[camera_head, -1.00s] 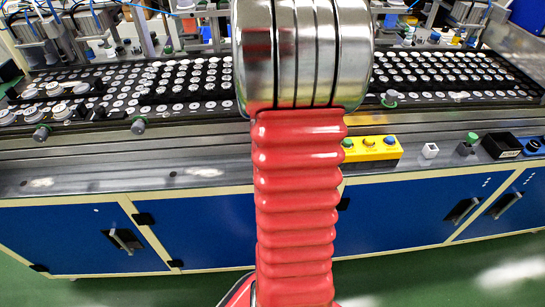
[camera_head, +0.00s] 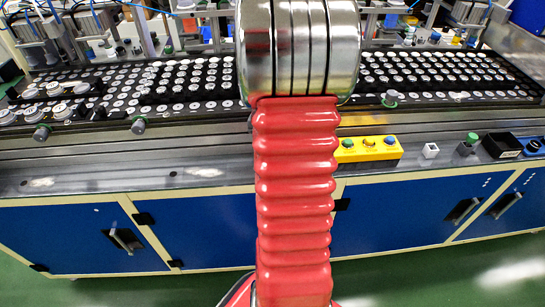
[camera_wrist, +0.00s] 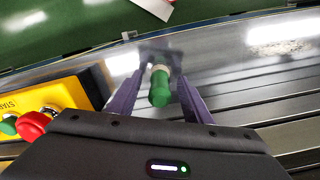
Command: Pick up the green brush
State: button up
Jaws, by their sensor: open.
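The green brush (camera_wrist: 160,90) is in the wrist view, between the two purple fingers of my gripper (camera_wrist: 156,68). Its rounded green end points towards the camera and its far end is pale. The fingers stand apart, with a visible gap on each side of the brush. I cannot tell how far down beside it they reach. In the head view my red arm hides both the gripper and the brush.
A yellow button box (camera_head: 370,149) sits on the metal ledge; in the wrist view it (camera_wrist: 52,97) is close on the left, with a red button (camera_wrist: 33,125). A white cube (camera_head: 430,150), a green-topped grey part (camera_head: 467,145) and a black box (camera_head: 502,145) lie further right.

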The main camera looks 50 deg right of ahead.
jog(key=shift+c, duration=0.2)
jog(key=c, duration=1.1)
jog(key=shift+r, duration=0.15)
notch_tip(320, 180, up, 10)
jog(key=shift+f, duration=0.1)
dwell(0.4)
jog(key=o, duration=0.5)
grip_shut()
